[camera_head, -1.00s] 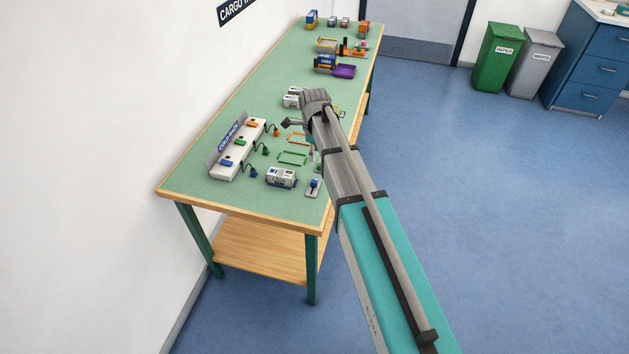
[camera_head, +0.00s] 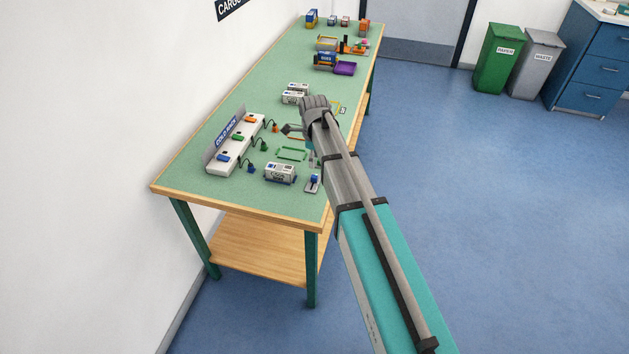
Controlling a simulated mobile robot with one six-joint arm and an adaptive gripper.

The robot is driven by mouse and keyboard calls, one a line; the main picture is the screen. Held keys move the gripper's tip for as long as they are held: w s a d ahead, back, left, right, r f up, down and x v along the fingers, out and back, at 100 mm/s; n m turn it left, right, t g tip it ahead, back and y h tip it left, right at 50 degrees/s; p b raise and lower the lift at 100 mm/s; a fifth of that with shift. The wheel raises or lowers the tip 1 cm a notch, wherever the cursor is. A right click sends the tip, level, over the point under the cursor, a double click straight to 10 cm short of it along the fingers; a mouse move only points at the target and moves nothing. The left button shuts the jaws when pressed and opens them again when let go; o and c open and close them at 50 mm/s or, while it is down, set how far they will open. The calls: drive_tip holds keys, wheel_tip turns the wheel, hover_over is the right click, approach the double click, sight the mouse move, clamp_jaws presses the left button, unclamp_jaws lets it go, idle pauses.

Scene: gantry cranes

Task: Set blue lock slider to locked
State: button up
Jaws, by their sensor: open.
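A small blue slider (camera_head: 314,181) sits on a grey plate at the near right edge of the green table, right of a white container. It is too small to tell which end of its travel it is at. My gripper (camera_head: 287,130) is above the table, farther back and to the left of the slider, apart from it. Its dark fingers point left and are open, with nothing seen between them. My arm comes in from the lower right and hides part of the table's right edge.
A white container (camera_head: 280,173) stands close left of the slider. A white rack (camera_head: 233,156) with coloured blocks and cabled plugs stands at the left. A green outline (camera_head: 292,153) lies between gripper and slider. More white containers (camera_head: 295,97) stand behind the gripper.

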sight(314, 176)
drive_tip(key=shift+f+b, duration=3.85)
drive_tip(key=shift+f, duration=0.3)
clamp_jaws()
